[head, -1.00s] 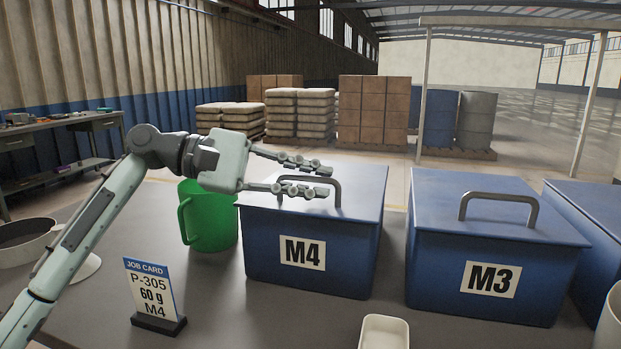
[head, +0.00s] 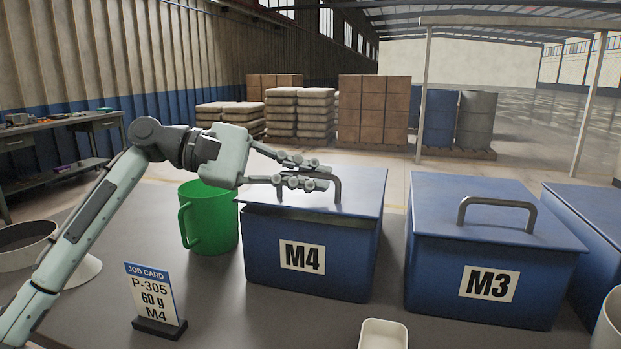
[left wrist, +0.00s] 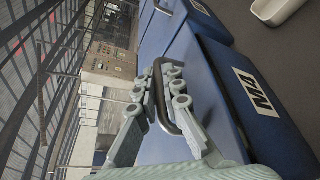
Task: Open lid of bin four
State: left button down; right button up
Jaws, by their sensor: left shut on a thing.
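Bin four is the blue box labelled M4 (head: 302,257) on the grey table. Its blue lid (head: 357,189) carries a dark curved handle (head: 338,188). The lid's front edge is raised a little, with a dark gap between it and the box. My left gripper (head: 318,176) is over the lid from the left, shut on the handle. In the left wrist view the handle (left wrist: 158,92) lies between the fingers, and the M4 label (left wrist: 255,92) shows to the right. My right gripper is not in view.
A green mug (head: 212,220) stands close to the left of bin four. Bin M3 (head: 485,270) with its lid on stands to the right. A job card (head: 154,297) and a cream tray (head: 383,335) are in front. A pale round container (head: 25,247) is at far left.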

pick_arm(q)
jog(key=shift+n+g, duration=0.3)
jog(key=shift+n, duration=0.3)
jog(key=r, duration=0.2)
jog(key=w+r+p, duration=0.1)
jog(key=r, duration=0.1)
jog(key=shift+w+d+r, duration=0.1)
jog(key=shift+w, duration=0.05)
jog(key=w+d+r+n+g+y, duration=0.1)
jog(key=w+r+n, duration=0.1)
jog(key=w+r, duration=0.3)
jog(key=shift+r, duration=1.45)
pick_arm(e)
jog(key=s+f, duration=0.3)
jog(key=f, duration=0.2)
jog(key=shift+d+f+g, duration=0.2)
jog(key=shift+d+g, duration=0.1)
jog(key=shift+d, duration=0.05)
pick_arm(q)
jog(key=shift+w, duration=0.1)
jog(key=c, duration=1.9)
grip_release()
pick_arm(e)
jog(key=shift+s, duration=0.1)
pick_arm(q)
jog(key=v, duration=1.2)
jog(key=shift+w+r, duration=0.1)
jog(key=shift+w, duration=0.05)
